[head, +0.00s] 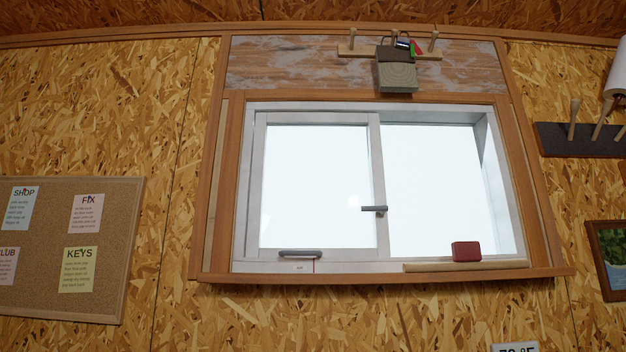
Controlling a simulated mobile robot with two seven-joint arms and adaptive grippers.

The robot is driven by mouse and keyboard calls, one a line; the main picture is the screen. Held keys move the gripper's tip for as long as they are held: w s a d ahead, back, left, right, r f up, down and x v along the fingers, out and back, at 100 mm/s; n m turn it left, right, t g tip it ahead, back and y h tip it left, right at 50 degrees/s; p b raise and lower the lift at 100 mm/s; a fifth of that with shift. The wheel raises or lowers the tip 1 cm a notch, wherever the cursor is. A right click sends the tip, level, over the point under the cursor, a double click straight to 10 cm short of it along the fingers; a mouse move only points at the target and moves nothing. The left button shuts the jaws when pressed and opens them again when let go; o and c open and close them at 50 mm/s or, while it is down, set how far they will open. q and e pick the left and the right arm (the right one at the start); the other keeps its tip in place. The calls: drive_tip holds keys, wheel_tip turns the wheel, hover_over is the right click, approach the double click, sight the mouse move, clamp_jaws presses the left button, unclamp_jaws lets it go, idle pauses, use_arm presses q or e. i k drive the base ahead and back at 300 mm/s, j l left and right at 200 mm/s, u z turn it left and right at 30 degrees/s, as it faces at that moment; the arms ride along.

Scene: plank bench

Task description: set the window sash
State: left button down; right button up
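The window sash (256,190) is a white-framed sliding panel on the left half of the window frame (509,190). A grey handle (374,209) sits on the sash's right stile. A second grey handle (300,253) lies along its bottom rail. Below that handle, a small label and a thin red line (314,267) mark the lower track. The right half of the window shows bright white, with no sash frame across it. Neither of my grippers is in the head view.
A wooden strip (430,268) lies on the sill at right, with a red block (466,251) on or just behind it. A corkboard (110,250) hangs at left, a dark peg rack (560,140) at right.

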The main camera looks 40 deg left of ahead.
sight(382, 249)
drive_tip(key=u, duration=0.5)
drive_tip(key=i+l+u, duration=0.1)
drive_tip(key=u, duration=0.4)
drive_tip(key=l+u, duration=0.15)
drive_tip(key=u, duration=0.35)
drive_tip(key=i+j, duration=0.1)
drive_tip(key=i, duration=0.25)
drive_tip(key=i+j, duration=0.1)
drive_tip(key=i, duration=0.25)
